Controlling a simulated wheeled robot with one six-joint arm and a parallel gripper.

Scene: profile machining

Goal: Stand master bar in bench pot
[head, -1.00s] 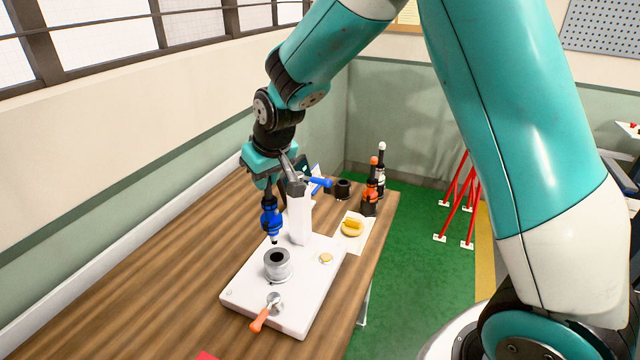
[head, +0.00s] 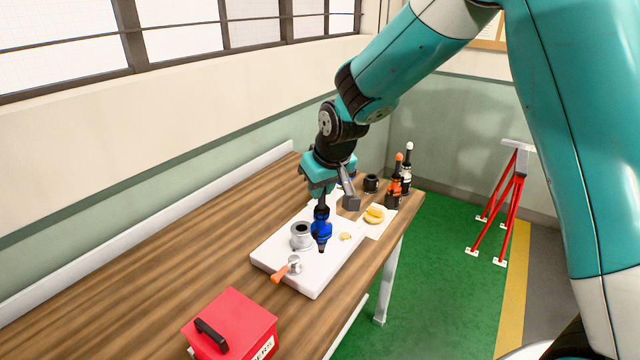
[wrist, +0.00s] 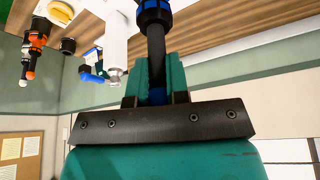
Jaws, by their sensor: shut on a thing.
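My gripper (head: 323,198) points down over the white base plate and is shut on the dark shaft of a blue bar (head: 321,232), which I take to be the master bar. It hangs upright, blue body and narrow tip down, apparently clear of the plate. The wrist view shows the shaft between the fingers and the blue collar (wrist: 154,12) beyond. An empty-looking black pot (head: 371,183), which looks like the bench pot, stands at the table's far right, behind and right of my gripper. It also shows in the wrist view (wrist: 68,46).
A grey ring-shaped socket (head: 302,236) sits on the white plate (head: 275,255), left of the bar. An orange-handled tool (head: 284,271) lies at the plate's front. Orange (head: 395,185) and white-topped (head: 406,172) bars stand near the black pot. A red box (head: 232,325) is in front.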

